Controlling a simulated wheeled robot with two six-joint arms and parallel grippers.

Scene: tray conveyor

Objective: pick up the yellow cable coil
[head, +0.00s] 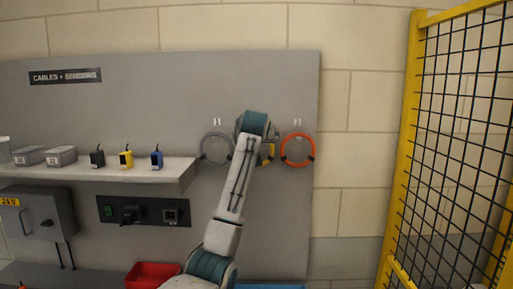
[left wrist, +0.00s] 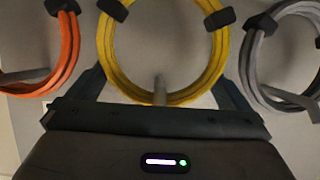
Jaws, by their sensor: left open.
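The yellow cable coil (head: 271,149) hangs on the grey wall panel between a grey coil and an orange coil. In the head view my arm hides most of it. In the left wrist view the yellow coil (left wrist: 108,52) is large and central, hanging around a peg (left wrist: 160,90), with black ties on it. My left gripper (left wrist: 163,82) is open, with one finger on either side of the lower part of the coil. It also shows in the head view (head: 257,132), in front of the coil. I cannot tell whether the fingers touch it. My right gripper is not in view.
The grey coil (head: 215,149) and the orange coil (head: 297,149) hang close on either side. A shelf (head: 150,170) with small sensors is at left. A red bin (head: 152,273) stands below. A yellow-framed mesh fence (head: 410,130) is at right.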

